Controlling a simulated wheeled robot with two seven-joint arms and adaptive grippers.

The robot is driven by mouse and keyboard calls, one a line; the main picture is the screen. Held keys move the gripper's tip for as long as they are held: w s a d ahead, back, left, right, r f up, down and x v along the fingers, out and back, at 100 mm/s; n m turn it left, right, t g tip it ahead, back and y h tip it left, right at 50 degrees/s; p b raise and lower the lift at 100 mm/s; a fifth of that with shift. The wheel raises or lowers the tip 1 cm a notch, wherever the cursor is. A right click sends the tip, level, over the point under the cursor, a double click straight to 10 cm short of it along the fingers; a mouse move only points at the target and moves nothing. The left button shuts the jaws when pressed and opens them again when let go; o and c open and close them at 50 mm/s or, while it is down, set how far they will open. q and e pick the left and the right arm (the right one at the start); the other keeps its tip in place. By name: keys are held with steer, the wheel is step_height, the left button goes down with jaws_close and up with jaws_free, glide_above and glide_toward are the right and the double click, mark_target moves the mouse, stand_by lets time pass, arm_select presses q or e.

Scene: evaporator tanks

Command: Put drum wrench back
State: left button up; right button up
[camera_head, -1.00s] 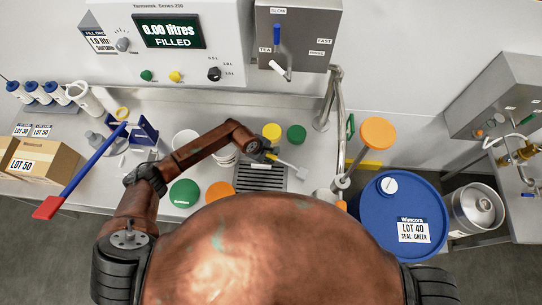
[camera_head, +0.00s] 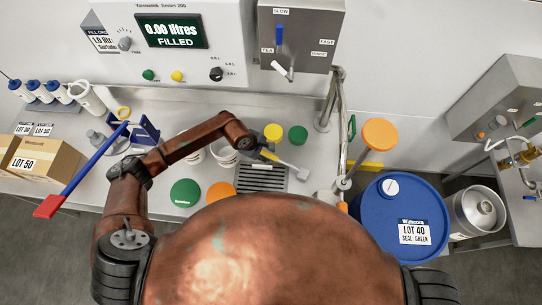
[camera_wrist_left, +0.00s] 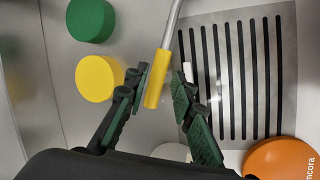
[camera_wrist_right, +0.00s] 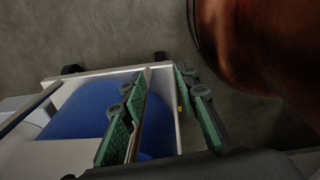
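The wrench, with a yellow handle and a grey metal head, lies by the drain grille on the bench; its head (camera_head: 301,172) points right in the head view. In the left wrist view its yellow handle (camera_wrist_left: 156,80) and grey shaft run up between my fingers. My left gripper (camera_wrist_left: 163,88) is open around the handle, with a gap on the right side; contact on the left side is unclear. In the head view my left gripper (camera_head: 254,150) is small and partly hidden by its arm. My right gripper (camera_wrist_right: 165,100) is open, with nothing clearly held.
Yellow (camera_head: 273,131), green (camera_head: 298,135) and orange (camera_head: 219,194) lids lie around the grille (camera_head: 262,178). White tubs (camera_head: 224,153) stand behind my left arm. A blue drum (camera_head: 398,220) stands right of the bench. A blue lever with a red end (camera_head: 48,206) juts out left.

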arm_select(q)
steer(key=v, duration=0.5)
steer(key=shift+s+a+r, duration=0.1)
steer(key=shift+a+r, duration=0.05)
steer(key=shift+r, duration=0.2)
steer(key=shift+a, duration=0.1)
